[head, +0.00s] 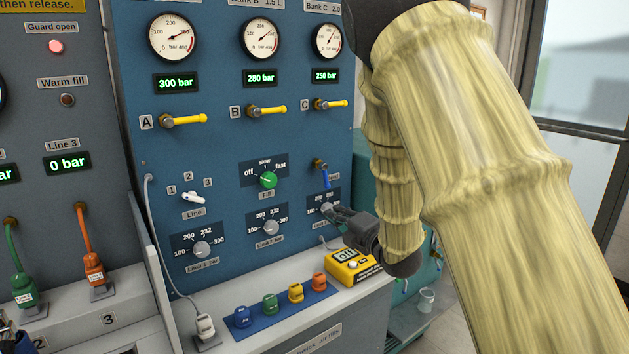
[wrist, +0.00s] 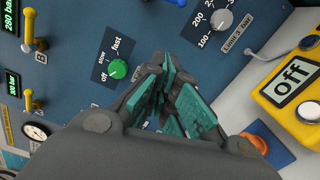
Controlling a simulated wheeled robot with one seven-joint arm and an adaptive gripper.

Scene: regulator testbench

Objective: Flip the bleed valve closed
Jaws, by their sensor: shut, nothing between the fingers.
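A small valve with a blue lever (head: 326,178), which looks like the bleed valve, is on the right side of the blue panel, below valve C. Its lever hangs down from a brass body, and the label beside it is partly hidden. My gripper (head: 338,212) is in front of the panel's lower right, just below the blue lever and close to the rightmost line knob. In the wrist view, my gripper's teal-padded fingers (wrist: 172,95) are together with nothing between them.
A yellow device reading off (head: 352,264) stands on the ledge below my gripper. Yellow valve levers, such as C (head: 331,104), are above. Several coloured plugs rest on a blue mat (head: 262,325).

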